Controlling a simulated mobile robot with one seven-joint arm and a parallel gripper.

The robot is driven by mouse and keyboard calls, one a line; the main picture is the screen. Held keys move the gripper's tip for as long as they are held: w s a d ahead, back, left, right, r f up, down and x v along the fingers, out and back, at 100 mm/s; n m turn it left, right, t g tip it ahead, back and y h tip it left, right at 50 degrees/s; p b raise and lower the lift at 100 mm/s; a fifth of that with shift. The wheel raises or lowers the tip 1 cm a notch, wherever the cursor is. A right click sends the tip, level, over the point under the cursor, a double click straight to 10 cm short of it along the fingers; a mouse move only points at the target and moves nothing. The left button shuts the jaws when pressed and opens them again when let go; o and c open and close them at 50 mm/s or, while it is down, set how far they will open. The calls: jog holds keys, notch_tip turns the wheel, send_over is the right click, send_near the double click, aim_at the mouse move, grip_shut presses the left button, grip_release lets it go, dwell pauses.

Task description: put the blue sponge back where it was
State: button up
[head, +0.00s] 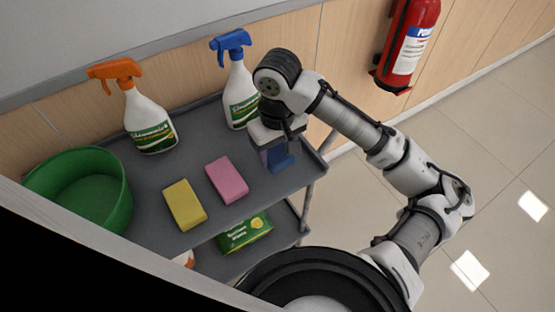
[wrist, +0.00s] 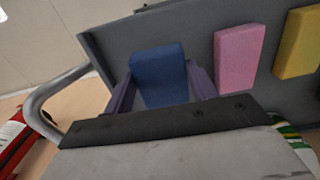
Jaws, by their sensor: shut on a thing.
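The blue sponge (head: 282,161) is at the right end of the cart's grey top shelf (head: 270,188). My gripper (head: 273,154) is over that end, pointing down, and shut on the sponge. In the wrist view the blue sponge (wrist: 160,74) sits between the two purplish fingers of my gripper (wrist: 160,88). I cannot tell whether the sponge touches the shelf. A pink sponge (head: 227,180) and a yellow sponge (head: 185,205) lie to its left in the head view. They also show in the wrist view, pink (wrist: 238,58) and yellow (wrist: 298,42).
A blue-topped spray bottle (head: 239,95) stands close to the left of my gripper. An orange-topped spray bottle (head: 148,123) and a green tub (head: 113,205) are farther left. A green-and-yellow box (head: 244,232) is on the lower shelf. A fire extinguisher (head: 408,45) hangs on the wall.

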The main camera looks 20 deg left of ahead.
jog(key=shift+f, duration=2.15)
jog(key=shift+f+b, duration=0.2)
jog(key=shift+b, duration=0.1)
jog(key=o, duration=1)
jog(key=shift+o, duration=0.2)
notch_tip(320, 180, up, 12)
jog(key=shift+r, duration=0.25)
